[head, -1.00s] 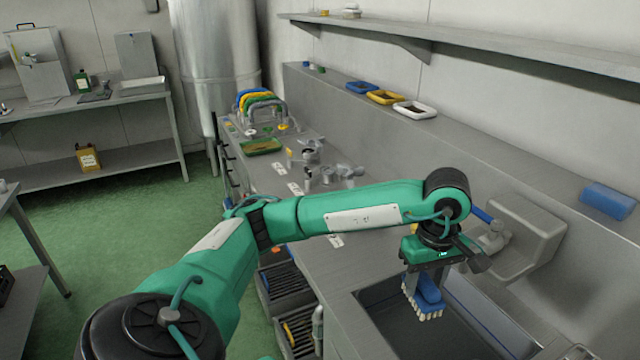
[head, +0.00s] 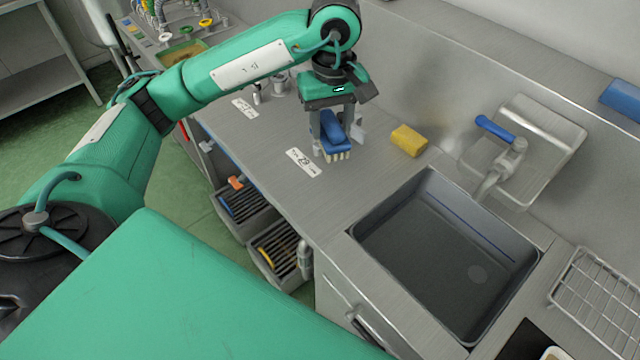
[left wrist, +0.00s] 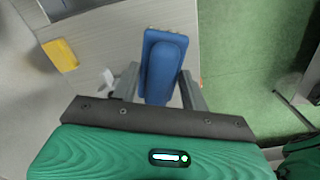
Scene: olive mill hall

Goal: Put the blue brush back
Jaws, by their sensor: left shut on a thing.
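The blue brush (head: 334,130) with pale bristles is between the fingers of my left gripper (head: 335,140), which is shut on it. The bristles face down, over the steel counter (head: 250,150) left of the sink, close to a white label (head: 303,162). I cannot tell whether the bristles touch the counter. In the left wrist view the brush (left wrist: 165,65) lies between the two fingers near the counter's edge, with green floor beyond. My right gripper is not in view.
A yellow sponge (head: 409,140) lies right of the brush. The empty sink (head: 440,262) and its blue-handled tap (head: 497,130) are further right. Two slotted bins (head: 245,208), (head: 283,252) stand below the counter's front edge. A wire rack (head: 597,300) is at lower right.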

